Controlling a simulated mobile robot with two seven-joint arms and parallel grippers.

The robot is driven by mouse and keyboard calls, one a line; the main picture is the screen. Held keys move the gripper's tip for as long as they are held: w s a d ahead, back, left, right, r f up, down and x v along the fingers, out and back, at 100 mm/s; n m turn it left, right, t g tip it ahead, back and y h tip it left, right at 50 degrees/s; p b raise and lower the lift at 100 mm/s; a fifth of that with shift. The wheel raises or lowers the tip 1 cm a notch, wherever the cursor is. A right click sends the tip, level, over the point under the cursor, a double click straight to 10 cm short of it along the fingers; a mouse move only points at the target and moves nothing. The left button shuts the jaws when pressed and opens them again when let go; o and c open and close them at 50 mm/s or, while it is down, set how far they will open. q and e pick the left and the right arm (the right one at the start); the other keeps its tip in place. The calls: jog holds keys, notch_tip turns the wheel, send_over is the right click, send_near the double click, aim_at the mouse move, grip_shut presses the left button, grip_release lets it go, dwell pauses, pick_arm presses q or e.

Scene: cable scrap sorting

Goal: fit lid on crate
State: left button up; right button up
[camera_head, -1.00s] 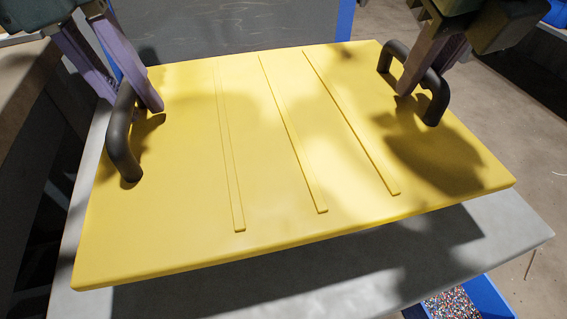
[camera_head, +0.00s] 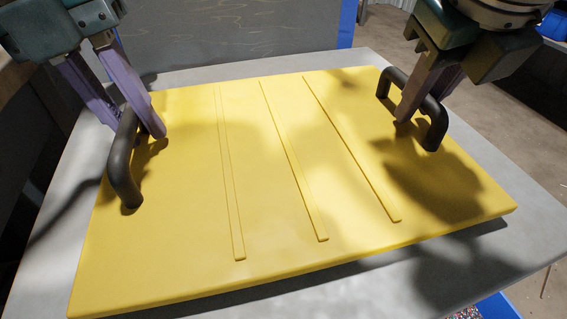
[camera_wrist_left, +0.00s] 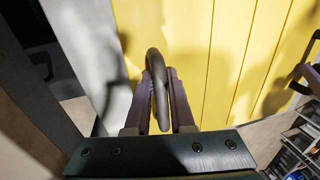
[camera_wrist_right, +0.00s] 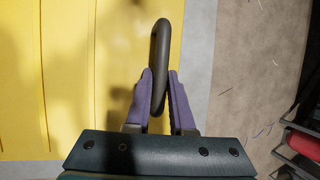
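The lid is a wide, flat yellow panel (camera_head: 270,170) with three thin ribs and a black handle near each end. It lies over a grey table in the head view. No crate shows under it; anything beneath the lid is hidden. My left gripper (camera_head: 145,125) is shut on the left black handle (camera_head: 122,180); the left wrist view shows this handle (camera_wrist_left: 157,65) between the fingers. My right gripper (camera_head: 415,112) is shut on the right black handle (camera_head: 436,125), which also passes between the fingers in the right wrist view (camera_wrist_right: 159,50).
The grey table (camera_head: 515,225) shows around the lid. A grey panel with a blue edge (camera_head: 347,22) stands behind it. A blue container with small coloured bits (camera_head: 488,309) sits low at the bottom right.

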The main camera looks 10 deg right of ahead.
pick_arm(q)
jog(key=o, duration=0.4)
pick_arm(e)
jog(key=o, duration=0.4)
jog(key=shift+r, duration=0.1)
pick_arm(q)
jog(key=shift+o, duration=0.2)
jog(key=shift+r, duration=0.1)
pick_arm(e)
jog(key=shift+o, duration=0.2)
pick_arm(q)
notch_tip(320, 180, up, 12)
jog(key=a, duration=0.2)
jog(key=shift+s+a, duration=0.15)
pick_arm(e)
jog(key=v, duration=1.2)
jog(key=shift+a, duration=0.1)
